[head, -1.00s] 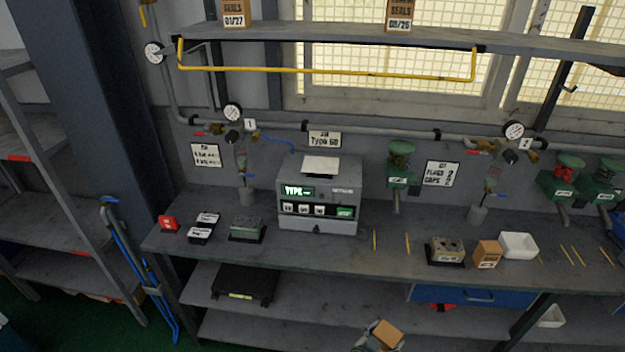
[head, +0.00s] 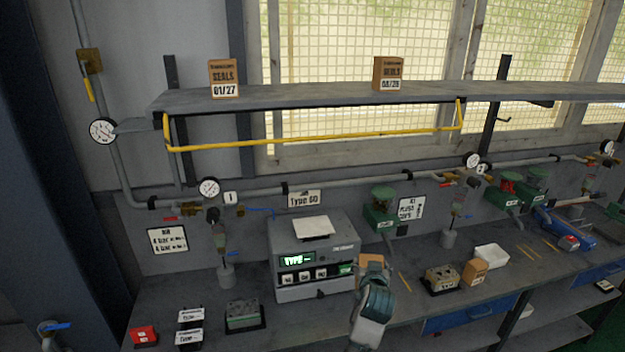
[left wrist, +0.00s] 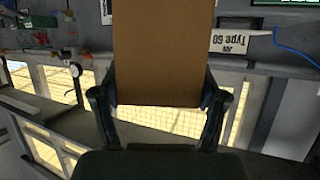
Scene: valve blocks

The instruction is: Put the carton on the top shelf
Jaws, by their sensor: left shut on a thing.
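My left gripper (head: 374,288) is shut on a brown carton (head: 371,264) and holds it above the bench, just right of the grey tester. In the left wrist view the carton (left wrist: 165,50) sits between the two fingers of the gripper (left wrist: 163,100); its far end is cut off by the frame. The grey top shelf (head: 300,93) runs along the wall, higher than the held carton. A SEALS 01/27 carton (head: 223,78) stands upright at its left, and a second SEALS carton (head: 388,73) stands further right. My right gripper is not in view.
A yellow rail (head: 310,139) hangs below the shelf's front. The grey tester (head: 312,260), green valves (head: 382,207) and pipes with gauges stand below. A small carton (head: 474,271) and white bin (head: 491,256) are on the bench. The shelf is clear between its two cartons.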

